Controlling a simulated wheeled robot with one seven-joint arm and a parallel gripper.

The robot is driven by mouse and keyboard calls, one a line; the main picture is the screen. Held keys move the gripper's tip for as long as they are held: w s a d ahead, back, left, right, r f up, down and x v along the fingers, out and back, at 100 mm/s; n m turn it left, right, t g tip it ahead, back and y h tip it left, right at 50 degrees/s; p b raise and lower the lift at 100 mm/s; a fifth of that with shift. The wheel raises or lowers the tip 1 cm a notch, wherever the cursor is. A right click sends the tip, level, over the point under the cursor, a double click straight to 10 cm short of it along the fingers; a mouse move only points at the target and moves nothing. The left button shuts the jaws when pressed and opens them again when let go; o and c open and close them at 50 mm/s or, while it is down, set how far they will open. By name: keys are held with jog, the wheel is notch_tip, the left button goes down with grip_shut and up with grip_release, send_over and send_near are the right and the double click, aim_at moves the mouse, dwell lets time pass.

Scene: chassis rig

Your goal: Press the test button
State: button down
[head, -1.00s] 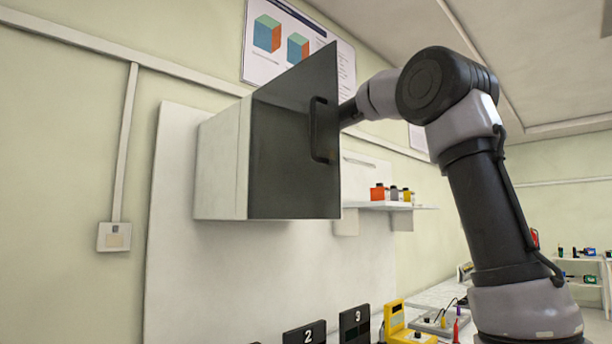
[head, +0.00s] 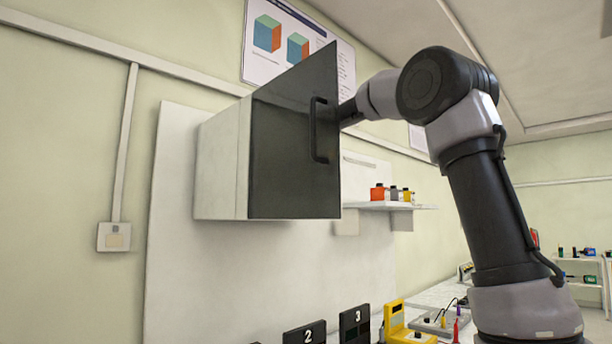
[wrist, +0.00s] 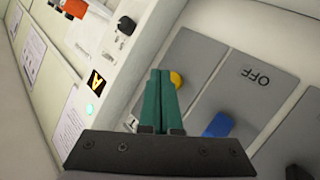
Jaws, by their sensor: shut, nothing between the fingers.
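In the wrist view my gripper (wrist: 160,74) has its two teal fingers shut together, with nothing between them. Its tips are over a grey plate beside a round yellow button (wrist: 177,79), which the fingers partly cover. I cannot tell whether they touch it. No label naming a test button is readable. A second grey plate carries a blue knob (wrist: 218,125) and the word OFF, seen upside down. In the head view the gripper is hidden behind a dark door with a handle (head: 318,130).
The wrist view shows a panel with a black knob (wrist: 126,25), an orange part (wrist: 68,9), a lit green lamp (wrist: 90,110) and a yellow letter A. In the head view a white cabinet (head: 220,165) hangs on the wall. A small shelf (head: 385,206) holds coloured items.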

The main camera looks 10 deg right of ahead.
jog(key=shift+w+a, duration=0.1)
jog(key=shift+w, duration=0.05)
jog(key=shift+w+a, duration=0.15)
jog(key=shift+w, duration=0.05)
jog(key=shift+w+a, duration=0.25)
jog(key=shift+w, duration=0.1)
dwell(0.8)
jog(key=shift+s, duration=0.1)
jog(key=shift+s+d, duration=0.5)
jog(key=shift+s, duration=0.1)
jog(key=shift+s, duration=0.1)
jog(key=shift+s+d, duration=0.75)
jog(key=shift+s, duration=0.25)
jog(key=shift+s+d, duration=0.7)
jog(key=shift+s, duration=0.25)
